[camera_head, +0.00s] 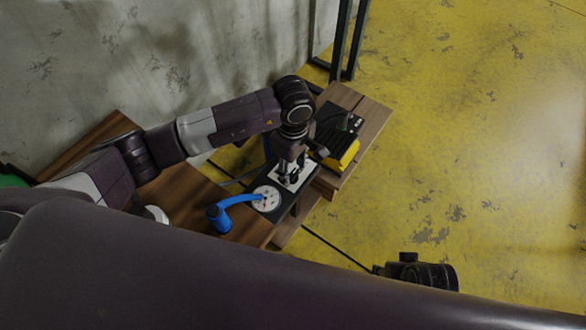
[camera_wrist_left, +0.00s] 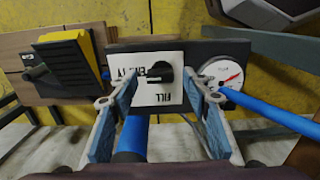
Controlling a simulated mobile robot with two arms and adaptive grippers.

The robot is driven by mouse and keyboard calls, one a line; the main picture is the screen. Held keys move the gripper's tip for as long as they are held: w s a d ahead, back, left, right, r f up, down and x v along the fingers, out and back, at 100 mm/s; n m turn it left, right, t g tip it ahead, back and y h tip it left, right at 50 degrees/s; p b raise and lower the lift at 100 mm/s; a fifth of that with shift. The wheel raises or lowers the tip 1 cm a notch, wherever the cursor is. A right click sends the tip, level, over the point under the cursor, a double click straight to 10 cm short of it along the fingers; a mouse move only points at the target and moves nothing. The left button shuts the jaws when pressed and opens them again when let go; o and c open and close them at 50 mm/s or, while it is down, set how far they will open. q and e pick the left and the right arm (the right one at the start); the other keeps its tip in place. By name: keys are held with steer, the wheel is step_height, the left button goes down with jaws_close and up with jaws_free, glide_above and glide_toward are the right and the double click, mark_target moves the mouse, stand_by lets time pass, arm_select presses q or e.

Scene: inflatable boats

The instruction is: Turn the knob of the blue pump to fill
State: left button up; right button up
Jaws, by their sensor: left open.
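A white plate (camera_wrist_left: 150,97) lettered EMPTY and FILL bears a black knob (camera_wrist_left: 162,74). The plate also shows in the head view (camera_head: 303,170), partly under my left gripper (camera_head: 287,174). In the left wrist view, the gripper's fingers (camera_wrist_left: 157,98) are open, on either side of the plate's lower part. The knob lies between and beyond the fingertips; contact cannot be told. The knob seems to lie toward the EMPTY lettering. A round gauge (camera_wrist_left: 222,76) sits right of the plate. A blue tube (camera_wrist_left: 133,138) shows between the fingers.
A black and yellow box (camera_head: 342,152) stands on the wooden top beyond the plate; it shows left in the wrist view (camera_wrist_left: 64,60). A dark part of my right arm (camera_head: 425,273) is at lower right. Yellow floor lies clear at right.

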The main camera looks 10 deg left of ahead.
arm_select(q)
steer(key=shift+f, duration=0.4)
arm_select(e)
steer(key=shift+r, duration=0.3)
arm_select(q)
steer(key=shift+c, duration=0.7)
steer(key=c, duration=1)
